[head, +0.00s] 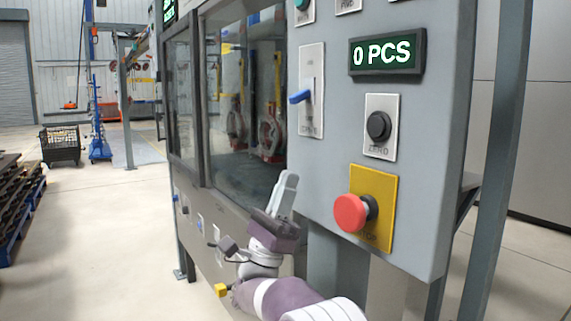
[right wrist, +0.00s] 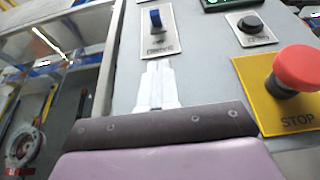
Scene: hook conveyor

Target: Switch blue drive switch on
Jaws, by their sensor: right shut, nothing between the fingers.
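The blue drive switch (head: 300,96) is a lever on a pale upright plate on the grey control panel. In the head view the lever sticks out to the left from the plate. It also shows in the right wrist view (right wrist: 155,18), near the top, above the plate's label. My right gripper (head: 289,180) is shut and empty, below the switch and apart from it in the head view. In the right wrist view its pale fingers (right wrist: 157,68) lie together and point up toward the switch plate. My left gripper is not in view.
A red stop button (head: 351,213) on a yellow plate protrudes to the right of my right gripper. A black zero button (head: 379,126) and a "0 PCS" display (head: 388,52) are above it. A glazed window (head: 240,100) is left of the panel.

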